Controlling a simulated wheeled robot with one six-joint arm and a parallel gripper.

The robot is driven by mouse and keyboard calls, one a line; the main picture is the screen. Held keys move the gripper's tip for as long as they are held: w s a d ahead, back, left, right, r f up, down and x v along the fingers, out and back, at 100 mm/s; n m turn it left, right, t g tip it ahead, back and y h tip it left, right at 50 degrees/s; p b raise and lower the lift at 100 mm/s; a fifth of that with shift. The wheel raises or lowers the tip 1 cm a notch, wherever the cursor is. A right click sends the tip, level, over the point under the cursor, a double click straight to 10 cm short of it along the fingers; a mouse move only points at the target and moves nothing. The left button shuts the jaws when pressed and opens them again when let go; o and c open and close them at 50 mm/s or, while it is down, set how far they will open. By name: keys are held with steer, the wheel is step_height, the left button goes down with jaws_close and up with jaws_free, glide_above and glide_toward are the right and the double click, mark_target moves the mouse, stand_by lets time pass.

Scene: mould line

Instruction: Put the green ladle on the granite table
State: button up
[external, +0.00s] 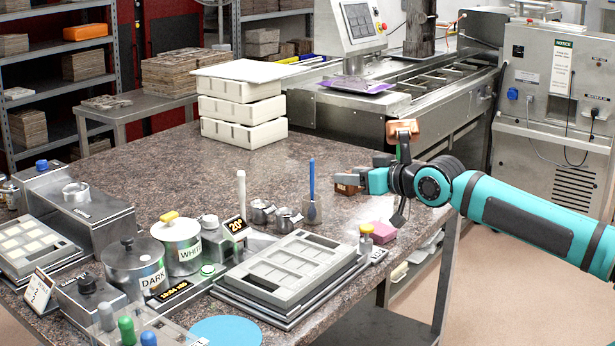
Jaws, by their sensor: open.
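The granite table (320,150) has a speckled brown top and fills the middle of the view. A rounded green top (125,328) stands at the near left edge between a grey one and a blue one. It may be the handle end of the green ladle, but its lower part is cut off or hidden, so I cannot tell. No other ladle with a clear green colour shows. My gripper (354,181) is over the right part of the table, pointing left. It is open, and I see nothing held in it.
A mould tray (283,268), a pot marked DARK (135,268), a pot marked WHITE (180,245) and small metal cups crowd the near side. A blue-handled tool (311,180) stands left of my gripper. White stacked boxes (241,108) stand at the back. The table's middle is clear.

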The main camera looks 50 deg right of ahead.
steer(key=w+d+r+m+g+h, duration=0.1)
steer(key=w+d+r+m+g, duration=0.15)
steer(key=w+d, duration=0.3)
steer(key=w+d+r+m+g+h, duration=0.1)
steer(key=w+d+r+m+g, duration=0.1)
steer(key=w+d+r, duration=0.3)
steer(key=m+g+y, duration=0.2)
steer(key=m+g, duration=0.9)
steer(key=m, duration=0.1)
glide_above(400, 156)
steer(key=f, duration=1.5)
steer(key=shift+w+d+f, duration=0.1)
steer(key=shift+w+f, duration=0.25)
steer(key=shift+d+f, duration=0.15)
steer(key=shift+f, duration=1.2)
steer(key=shift+d+f, duration=0.1)
steer(key=shift+f, duration=1.2)
jaws_close()
